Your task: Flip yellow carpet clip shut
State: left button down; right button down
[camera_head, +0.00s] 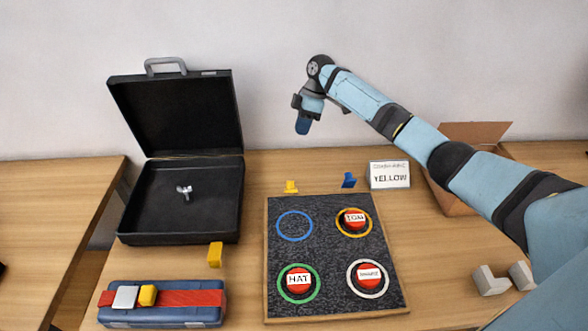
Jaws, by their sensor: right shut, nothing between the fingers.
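A small yellow clip (290,187) sits at the back left edge of the dark mesh carpet board (333,258). Whether its flap is open or shut is too small to tell. A similar blue clip (348,180) stands at the back edge, right of it. A white sign (390,176) reading YELLOW stands behind the board's right side. My right gripper (303,127) is shut and empty, raised above and behind the board, apart from both clips. My left gripper is out of view.
Red labelled buttons stand inside the orange (354,221), green (299,282) and white rings; the blue ring (294,226) is empty. An open black briefcase (182,197), a yellow block (215,254) and a blue case with red strap (161,304) are left. A cardboard box (455,196) is right.

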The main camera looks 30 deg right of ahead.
jog(key=f, duration=0.1)
jog(key=p, duration=0.2)
send_near(290, 186)
notch_tip(290, 186, down, 5)
jog(key=w+a, duration=0.1)
jog(key=w, duration=0.1)
jog(key=shift+s+a+f, duration=0.2)
jog(key=shift+s+f, duration=0.15)
jog(key=shift+s, duration=0.05)
jog(key=shift+f, duration=0.1)
jog(key=shift+s, duration=0.1)
jog(key=shift+s+a+t+p, duration=0.15)
jog(key=shift+t+p, duration=0.15)
jog(key=shift+p, duration=0.2)
jog(key=shift+s+a+t+h+p, duration=0.1)
jog(key=shift+s+t+h+p, duration=0.2)
jog(key=shift+t+p, duration=0.15)
